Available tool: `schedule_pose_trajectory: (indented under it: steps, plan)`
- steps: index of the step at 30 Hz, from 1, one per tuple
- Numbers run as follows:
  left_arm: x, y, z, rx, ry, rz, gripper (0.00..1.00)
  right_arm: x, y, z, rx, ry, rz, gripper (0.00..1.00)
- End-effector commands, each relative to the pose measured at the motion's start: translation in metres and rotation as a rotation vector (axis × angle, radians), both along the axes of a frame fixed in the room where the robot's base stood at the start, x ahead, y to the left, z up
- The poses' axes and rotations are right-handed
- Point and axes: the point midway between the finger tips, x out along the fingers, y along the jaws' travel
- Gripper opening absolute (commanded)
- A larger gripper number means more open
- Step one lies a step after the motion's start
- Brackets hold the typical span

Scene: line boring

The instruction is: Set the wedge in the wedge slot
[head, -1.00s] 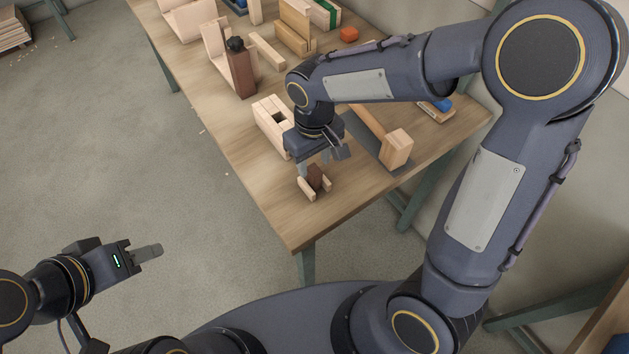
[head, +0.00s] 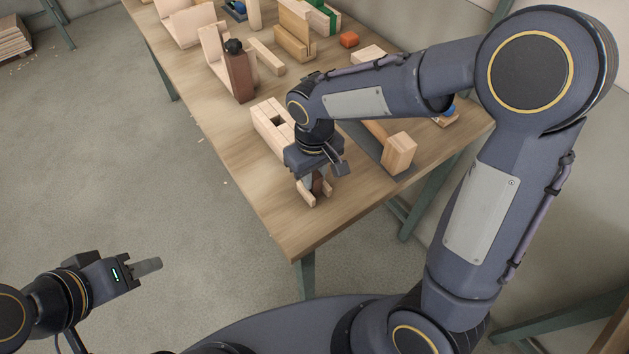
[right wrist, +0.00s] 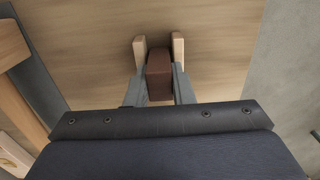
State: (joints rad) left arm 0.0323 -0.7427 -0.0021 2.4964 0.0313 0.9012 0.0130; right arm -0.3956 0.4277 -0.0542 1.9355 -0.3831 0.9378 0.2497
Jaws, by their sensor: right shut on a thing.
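The wedge (right wrist: 160,78) is a dark brown block standing between two pale wooden rails, which show in the right wrist view. In the head view the wedge (head: 319,187) is mostly hidden by my right gripper (head: 317,184). That gripper is shut on the wedge, low over the near end of the bench. A pale wooden block (head: 262,120) with a dark square opening in its top stands just behind and left of it; I cannot tell for sure that this opening is the wedge slot. My left gripper (head: 148,266) is over the floor, away from the bench, its jaw gap unclear.
A dark brown upright piece with a black knob (head: 239,75) stands further back on the bench (head: 338,222). A pale block on a grey plate (head: 399,153) is to the right. Several wooden parts fill the far end. The near bench corner is clear.

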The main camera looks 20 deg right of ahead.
Motion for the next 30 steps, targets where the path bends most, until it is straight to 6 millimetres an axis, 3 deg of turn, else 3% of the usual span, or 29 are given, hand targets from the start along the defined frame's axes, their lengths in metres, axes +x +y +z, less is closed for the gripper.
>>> schedule_pose_trajectory:
  steps: [1,5,30]
  plan:
    - [0.0,0.0,0.0,0.0,0.0,0.0,0.36,0.0,0.0,0.0,0.0,0.0,0.0,0.17]
    - [0.0,0.0,0.0,0.0,0.0,0.0,0.36,0.0,0.0,0.0,0.0,0.0,0.0,0.0]
    - [0.0,0.0,0.016,0.0,0.0,0.0,0.36,0.0,0.0,0.02,0.0,0.0,0.0,0.0]
